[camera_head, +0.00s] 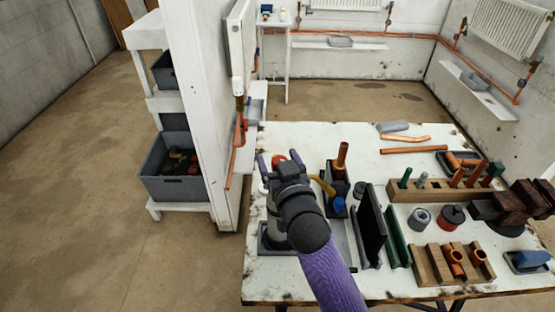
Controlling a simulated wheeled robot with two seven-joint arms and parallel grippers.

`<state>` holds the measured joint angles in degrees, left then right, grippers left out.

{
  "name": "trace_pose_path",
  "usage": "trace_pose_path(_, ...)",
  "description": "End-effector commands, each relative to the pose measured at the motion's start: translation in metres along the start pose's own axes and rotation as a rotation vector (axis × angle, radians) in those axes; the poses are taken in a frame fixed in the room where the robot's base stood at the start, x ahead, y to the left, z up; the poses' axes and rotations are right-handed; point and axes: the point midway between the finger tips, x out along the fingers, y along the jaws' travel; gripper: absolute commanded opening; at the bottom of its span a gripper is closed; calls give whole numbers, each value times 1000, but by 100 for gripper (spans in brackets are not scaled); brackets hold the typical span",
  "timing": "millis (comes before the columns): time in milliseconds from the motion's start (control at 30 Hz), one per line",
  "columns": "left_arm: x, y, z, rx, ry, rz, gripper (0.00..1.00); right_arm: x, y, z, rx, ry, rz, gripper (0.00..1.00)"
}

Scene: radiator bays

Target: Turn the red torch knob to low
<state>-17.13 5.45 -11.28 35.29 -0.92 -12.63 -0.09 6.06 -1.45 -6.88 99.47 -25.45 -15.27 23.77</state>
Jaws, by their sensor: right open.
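A red knob (279,161) shows small at the left part of the worktable, between the two purple fingertips of my right gripper (279,159). My right gripper is open, with one finger on each side of the knob in this view. I cannot tell whether the fingers touch it. The knob's pointer and setting marks are too small to read. The torch body is mostly hidden behind my gripper and wrist; a grey cylinder in a tray shows partly beside the wrist. A yellow-brown bent tube (322,185) shows just right of the gripper. My left gripper is out of view.
Right of my arm stand a black upright plate (372,222), a green one (396,238), wooden racks with copper fittings (430,190), and a dark vise (515,208). A white post (200,110) and shelf with grey bins (176,182) stand left. The table's back middle is clear.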

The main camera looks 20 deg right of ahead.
Motion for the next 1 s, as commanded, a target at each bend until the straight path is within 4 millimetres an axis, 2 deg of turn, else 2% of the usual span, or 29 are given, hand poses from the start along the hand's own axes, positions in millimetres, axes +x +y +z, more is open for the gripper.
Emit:
trace_pose_path(100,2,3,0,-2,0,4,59,8,0,0,-1,0,0,82)
trace_pose_path(333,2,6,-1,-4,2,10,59,9,0,0,-1,-1,0,82)
trace_pose_path(367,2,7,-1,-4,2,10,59,9,0,0,-1,-1,0,78)
trace_pose_path(733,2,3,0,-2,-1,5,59,8,0,0,-1,0,-1,0)
trace_pose_path(833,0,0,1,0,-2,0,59,8,0,-1,-1,0,-3,0)
trace_pose_path(1000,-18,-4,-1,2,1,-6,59,8,-1,-4,-5,-2,-85,0)
